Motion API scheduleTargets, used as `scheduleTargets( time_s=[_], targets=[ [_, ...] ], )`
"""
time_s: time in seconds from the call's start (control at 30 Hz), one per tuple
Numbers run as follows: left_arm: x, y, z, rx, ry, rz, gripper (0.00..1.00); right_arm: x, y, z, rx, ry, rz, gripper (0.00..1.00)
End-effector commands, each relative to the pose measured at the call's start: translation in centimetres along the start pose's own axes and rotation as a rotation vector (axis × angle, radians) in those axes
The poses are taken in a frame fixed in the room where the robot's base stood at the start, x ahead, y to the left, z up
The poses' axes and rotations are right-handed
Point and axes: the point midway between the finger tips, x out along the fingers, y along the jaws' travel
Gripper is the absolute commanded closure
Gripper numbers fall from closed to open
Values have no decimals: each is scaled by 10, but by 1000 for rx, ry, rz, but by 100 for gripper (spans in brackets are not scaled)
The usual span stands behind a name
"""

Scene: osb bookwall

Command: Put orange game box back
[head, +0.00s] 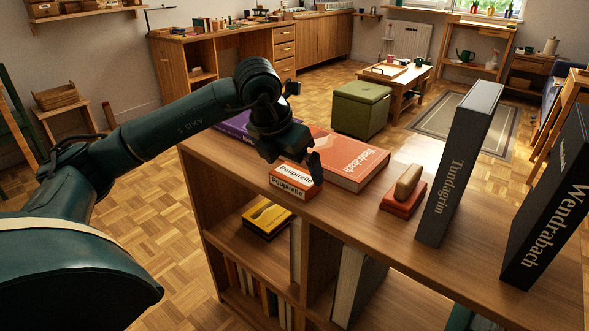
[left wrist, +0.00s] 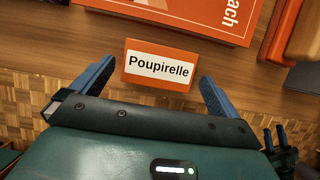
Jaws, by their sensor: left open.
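A small orange box (head: 296,181) with a white "Poupirelle" label lies on the top of the wooden bookcase (head: 353,210), near its front edge. In the left wrist view the box (left wrist: 158,66) sits between the two blue fingers of my left gripper (left wrist: 155,82), with a gap on each side. In the head view my left gripper (head: 296,160) is just above and behind the box, partly hiding it. The gripper is open and empty.
A larger orange "Wendrabach" box or book (head: 345,158) lies just behind, with a purple one (head: 233,123) to its left. A red block with a brown piece (head: 403,192) lies to the right. Tall dark "Tundagrim" (head: 459,165) and "Wendrabach" (head: 551,200) volumes stand further right. Lower compartments hold a yellow box (head: 266,218).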

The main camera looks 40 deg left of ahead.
Motion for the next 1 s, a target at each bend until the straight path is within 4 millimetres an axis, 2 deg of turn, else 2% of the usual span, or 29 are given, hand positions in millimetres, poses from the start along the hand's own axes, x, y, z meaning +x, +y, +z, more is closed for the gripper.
scheduleTargets(
  time_s=[0.03,0.1,0.33,0.53,0.77,0.87,0.97,1.0],
  targets=[
    [-15,0,2,0,-5,2,0,-2,2,-4,3,4,4,64],
    [-31,0,2,1,-5,1,0,-4,4,-8,9,10,10,64],
    [-74,0,1,0,-3,1,0,-12,5,-10,35,5,15,64],
    [-89,0,0,0,0,1,0,-13,6,-15,46,19,22,64],
    [-88,-3,-1,6,4,-10,0,-14,6,-14,49,18,24,64],
    [-72,-28,-8,52,27,-102,0,-14,6,-14,49,18,24,64],
    [-46,-86,-28,130,77,-337,0,-14,6,-14,49,17,24,64],
    [-38,-117,-40,156,100,-469,0,-14,6,-14,49,16,24,64]
  ],
)
